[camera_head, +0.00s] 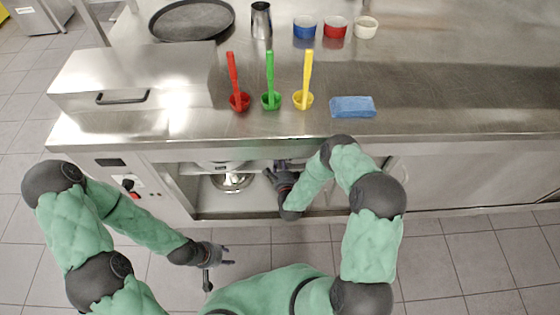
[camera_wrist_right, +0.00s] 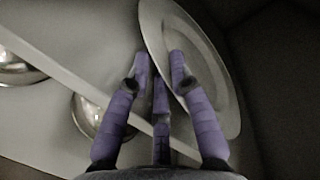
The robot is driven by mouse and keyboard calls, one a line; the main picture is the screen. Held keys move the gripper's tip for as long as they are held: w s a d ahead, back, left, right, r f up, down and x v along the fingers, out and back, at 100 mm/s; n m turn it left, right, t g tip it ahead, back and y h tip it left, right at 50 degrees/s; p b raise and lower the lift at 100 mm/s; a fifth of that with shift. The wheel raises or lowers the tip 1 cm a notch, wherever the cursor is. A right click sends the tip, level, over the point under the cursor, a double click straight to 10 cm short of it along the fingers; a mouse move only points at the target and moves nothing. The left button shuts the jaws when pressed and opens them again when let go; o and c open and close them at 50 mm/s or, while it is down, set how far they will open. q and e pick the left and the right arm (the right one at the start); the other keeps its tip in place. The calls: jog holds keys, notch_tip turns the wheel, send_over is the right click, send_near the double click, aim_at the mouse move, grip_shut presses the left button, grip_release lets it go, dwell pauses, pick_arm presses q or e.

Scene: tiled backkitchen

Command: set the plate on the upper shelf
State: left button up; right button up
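The plate (camera_wrist_right: 215,72) is pale and round with a raised rim. It shows tilted in the right wrist view, its far side against a dark space. My right gripper (camera_wrist_right: 160,68) has its purple-grey fingers closed in at the plate's near rim; how firmly they press is hard to see. In the head view my right gripper (camera_head: 280,174) reaches into the open cabinet under the counter, and the counter hides the plate. The shelf (camera_wrist_right: 62,62) shows as a pale board with a slanting edge. My left gripper (camera_head: 222,256) is open and empty above the floor.
Shiny metal bowls (camera_wrist_right: 88,115) sit inside the cabinet; one shows in the head view (camera_head: 232,181). The counter (camera_head: 430,90) above carries ladles, small bowls, a blue sponge (camera_head: 352,106) and a pan. The counter's front edge overhangs the opening. The floor before it is clear.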

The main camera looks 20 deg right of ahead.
jog(key=shift+r, duration=0.1)
jog(key=s+a+r+p, duration=0.15)
jog(key=s+p, duration=0.25)
jog(key=s, duration=0.8)
jog(key=s+a+f+n+g+y, duration=0.2)
jog(key=a+f+n+g+y, duration=0.3)
jog(key=n+g, duration=0.45)
jog(key=s+a+r+n+g, duration=0.1)
jog(key=s+r+n+g, duration=0.1)
jog(key=s+n, duration=0.3)
jog(key=s+a+r+n+g+y, duration=0.1)
jog(key=s+n+g, duration=0.3)
jog(key=s, duration=0.6)
jog(key=shift+s+a+r+n+y, duration=0.3)
jog(key=shift+a+r+n, duration=0.3)
jog(key=shift+a+n, duration=0.25)
jog(key=shift+d+g, duration=0.15)
jog(key=shift+g, duration=0.1)
